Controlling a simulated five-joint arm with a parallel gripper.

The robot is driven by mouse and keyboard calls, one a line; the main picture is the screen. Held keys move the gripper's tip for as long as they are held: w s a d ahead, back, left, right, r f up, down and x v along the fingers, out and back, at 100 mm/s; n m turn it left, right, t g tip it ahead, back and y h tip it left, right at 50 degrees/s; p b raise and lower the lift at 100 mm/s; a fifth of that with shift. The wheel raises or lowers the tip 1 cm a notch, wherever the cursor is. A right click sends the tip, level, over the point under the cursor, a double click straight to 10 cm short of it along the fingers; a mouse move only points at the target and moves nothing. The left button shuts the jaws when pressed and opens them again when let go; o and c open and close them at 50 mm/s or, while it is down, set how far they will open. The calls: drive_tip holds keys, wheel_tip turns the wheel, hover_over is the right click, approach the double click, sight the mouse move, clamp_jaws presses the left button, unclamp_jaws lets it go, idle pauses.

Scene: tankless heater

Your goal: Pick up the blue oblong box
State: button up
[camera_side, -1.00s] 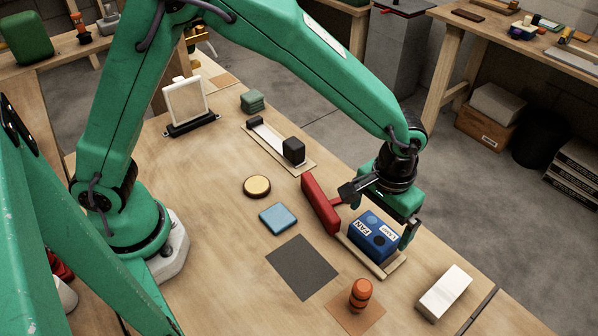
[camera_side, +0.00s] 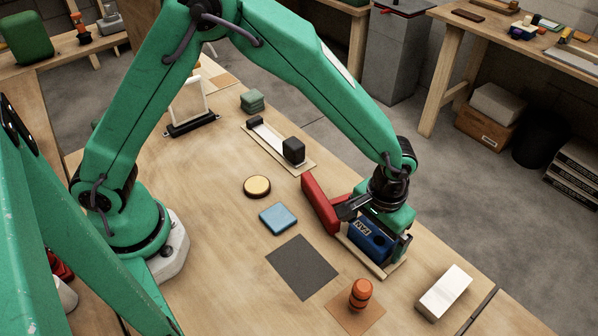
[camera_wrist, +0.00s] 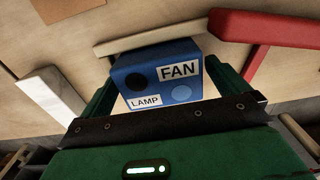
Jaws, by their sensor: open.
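In the wrist view the blue box (camera_wrist: 158,72) lies between the two green fingers. My gripper (camera_side: 376,236) is low over the box in the side view and hides its upper and right parts. Its fingers stand open at either side of the box (camera_wrist: 160,88). Whether they touch its sides I cannot tell.
A red bar (camera_side: 321,204) stands close beside the tray and the gripper. A white block (camera_side: 444,292) lies to the right, and an orange ribbed cylinder (camera_side: 360,294) stands in front. A dark grey square (camera_side: 302,267) and a blue tile (camera_side: 278,218) lie to the left.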

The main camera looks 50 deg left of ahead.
sight(376, 230)
drive_tip(key=c, duration=1.1)
drive_tip(key=shift+r, duration=0.1)
drive_tip(key=shift+r, duration=4.95)
